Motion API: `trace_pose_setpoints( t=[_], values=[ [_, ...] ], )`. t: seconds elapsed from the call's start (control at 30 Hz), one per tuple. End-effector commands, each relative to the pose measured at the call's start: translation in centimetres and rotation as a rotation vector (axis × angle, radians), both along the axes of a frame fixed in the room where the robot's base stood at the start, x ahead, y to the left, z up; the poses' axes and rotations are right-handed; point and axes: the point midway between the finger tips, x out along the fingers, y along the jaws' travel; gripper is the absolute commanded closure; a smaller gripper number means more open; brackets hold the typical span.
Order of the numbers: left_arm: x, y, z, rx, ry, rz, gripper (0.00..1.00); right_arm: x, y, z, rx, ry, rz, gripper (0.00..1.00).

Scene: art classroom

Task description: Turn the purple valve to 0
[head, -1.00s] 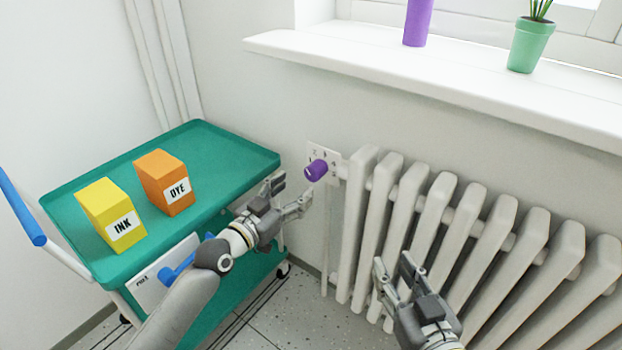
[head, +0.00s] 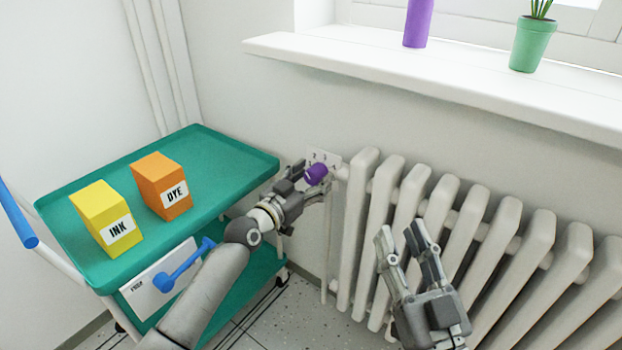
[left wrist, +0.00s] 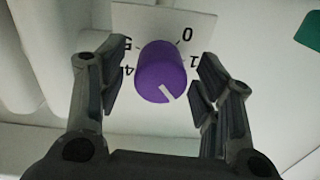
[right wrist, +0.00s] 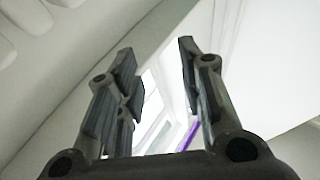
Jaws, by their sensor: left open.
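The purple valve (head: 316,174) is a round knob on a white dial plate (head: 324,156) at the radiator's left end. In the left wrist view the purple valve (left wrist: 160,72) has a white mark pointing to the lower right. The digits 0, 1, 4 and 5 show on the plate, with 0 at upper right; the mark points away from 0, past 1. My left gripper (head: 311,180) is open, its fingers on either side of the valve with gaps visible. My right gripper (head: 405,232) is open and empty in front of the radiator; it also shows in the right wrist view (right wrist: 158,62).
A white radiator (head: 455,235) fills the right side below a windowsill (head: 430,82) with a purple object (head: 418,22) and a green plant pot (head: 530,44). A green trolley (head: 215,150) at left bears a yellow INK box (head: 105,215) and an orange DYE box (head: 160,185).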

Motion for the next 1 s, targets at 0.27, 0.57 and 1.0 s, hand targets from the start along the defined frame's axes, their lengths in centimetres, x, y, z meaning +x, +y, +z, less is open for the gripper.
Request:
trace_pose_setpoints(
  t=[0.27, 0.57, 1.0],
  values=[
    [0.0, 0.0, 0.0, 0.000, 0.000, 0.000, 0.70, 0.0, 0.0, 0.0, 0.000, 0.001, 0.000, 0.65],
    [0.0, 0.0, 0.0, -0.006, 0.004, 0.000, 0.87, 0.1, 0.0, 0.0, -0.001, 0.004, 0.000, 0.65],
    [0.0, 0.0, 0.0, -0.182, 0.134, 0.000, 0.87, 0.7, -0.2, -2.4, -0.037, 0.140, -0.009, 0.65]
  ],
)
